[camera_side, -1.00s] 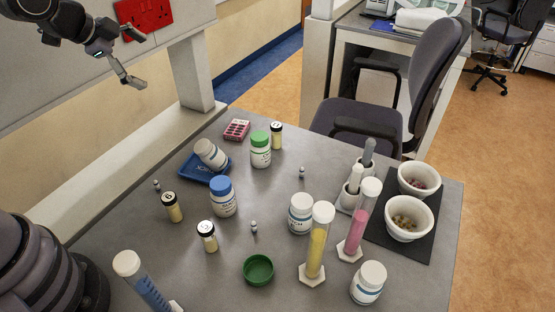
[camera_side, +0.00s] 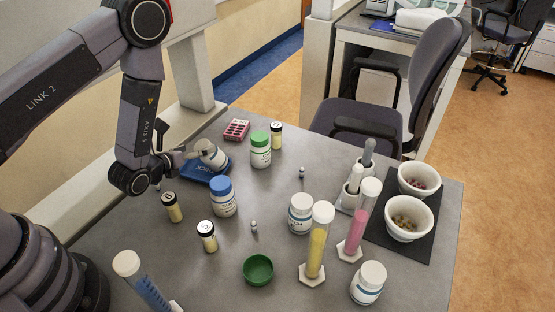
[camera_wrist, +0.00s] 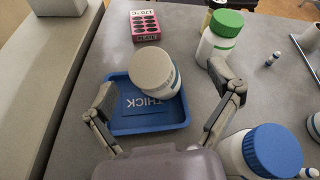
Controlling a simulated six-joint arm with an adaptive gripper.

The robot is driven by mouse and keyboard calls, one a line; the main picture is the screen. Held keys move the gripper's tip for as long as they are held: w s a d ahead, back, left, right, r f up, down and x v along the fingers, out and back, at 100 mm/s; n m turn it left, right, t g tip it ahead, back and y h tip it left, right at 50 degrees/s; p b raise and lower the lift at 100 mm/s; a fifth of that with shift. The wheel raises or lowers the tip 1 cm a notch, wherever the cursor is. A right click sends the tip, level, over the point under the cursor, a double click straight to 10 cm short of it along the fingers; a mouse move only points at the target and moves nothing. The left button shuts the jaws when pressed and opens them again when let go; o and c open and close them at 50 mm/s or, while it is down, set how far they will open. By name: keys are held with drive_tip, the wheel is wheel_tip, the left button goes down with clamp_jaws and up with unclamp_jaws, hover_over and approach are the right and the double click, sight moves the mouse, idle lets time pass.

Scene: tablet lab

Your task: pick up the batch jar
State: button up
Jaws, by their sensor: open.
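A white jar (camera_side: 212,153) with a pale lid sits tilted in a blue tray (camera_side: 207,180) at the back left of the bench. No label reading "batch" can be made out on it. In the wrist view, the jar (camera_wrist: 153,70) shows its lid towards me, and the tray (camera_wrist: 178,112) shows the word THICK. My gripper (camera_wrist: 163,85) is open, its two fingers apart, one on each side of the jar and tray. Between the fingers there is no grip on the jar. In the side view, my gripper (camera_side: 190,154) is just left of the jar, partly hidden by my arm.
A green-lidded jar (camera_side: 260,152) stands close right of the tray and a blue-lidded jar (camera_side: 223,198) stands in front. A pink rack (camera_side: 236,130) lies behind. Small black-capped vials (camera_side: 172,207) stand nearby. Cylinders and white bowls (camera_side: 408,220) are at right.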

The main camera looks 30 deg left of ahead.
sight(204, 159)
wheel_tip(204, 159, down, 4)
drive_tip(key=shift+r, duration=0.1)
drive_tip(key=shift+w, duration=0.15)
drive_tip(key=x, duration=0.5)
drive_tip(key=c, duration=1.3)
